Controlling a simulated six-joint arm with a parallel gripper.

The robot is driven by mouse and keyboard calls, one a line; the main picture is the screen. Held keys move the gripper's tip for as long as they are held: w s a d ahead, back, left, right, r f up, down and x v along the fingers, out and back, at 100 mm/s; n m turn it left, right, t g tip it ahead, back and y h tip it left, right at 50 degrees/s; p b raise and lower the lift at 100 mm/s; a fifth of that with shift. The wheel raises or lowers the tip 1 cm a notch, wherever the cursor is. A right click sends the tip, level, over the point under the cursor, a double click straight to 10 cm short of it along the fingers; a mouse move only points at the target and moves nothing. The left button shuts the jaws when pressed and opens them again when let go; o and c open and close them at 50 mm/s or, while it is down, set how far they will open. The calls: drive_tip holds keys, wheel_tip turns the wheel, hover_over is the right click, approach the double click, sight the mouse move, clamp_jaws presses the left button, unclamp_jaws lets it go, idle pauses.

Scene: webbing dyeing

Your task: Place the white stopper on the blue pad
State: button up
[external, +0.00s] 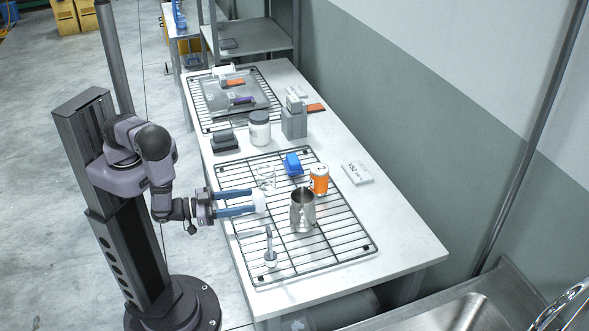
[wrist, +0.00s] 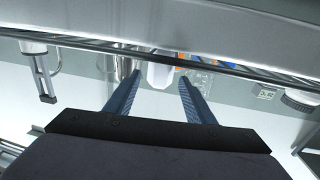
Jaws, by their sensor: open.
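The white stopper (external: 260,202) is at the left side of the near wire rack, at the tips of my gripper's blue fingers. My gripper (external: 253,200) reaches in level from the left, its fingers spread. In the wrist view a white piece that looks like the stopper (wrist: 160,74) shows between the spread fingertips (wrist: 160,80), with a visible gap to the right finger. I cannot tell whether the left finger touches it. The blue pad (external: 292,163) is a small blue block at the back of the same rack, beyond the stopper.
A metal pitcher (external: 302,211) and an orange can (external: 319,180) stand right of the stopper. A clear glass (external: 266,178) is between stopper and pad. A small grey stand with white base (external: 270,256) is at the near left. A white jar (external: 260,128) stands farther back.

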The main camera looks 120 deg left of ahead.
drive_tip(key=b+v, duration=0.1)
drive_tip(key=v, duration=0.5)
drive_tip(key=shift+s+d, duration=0.15)
drive_tip(key=shift+d, duration=0.05)
drive_tip(key=shift+o, duration=0.5)
drive_tip(key=shift+s+d, duration=0.35)
drive_tip(key=shift+s, duration=0.2)
drive_tip(key=shift+a, duration=0.1)
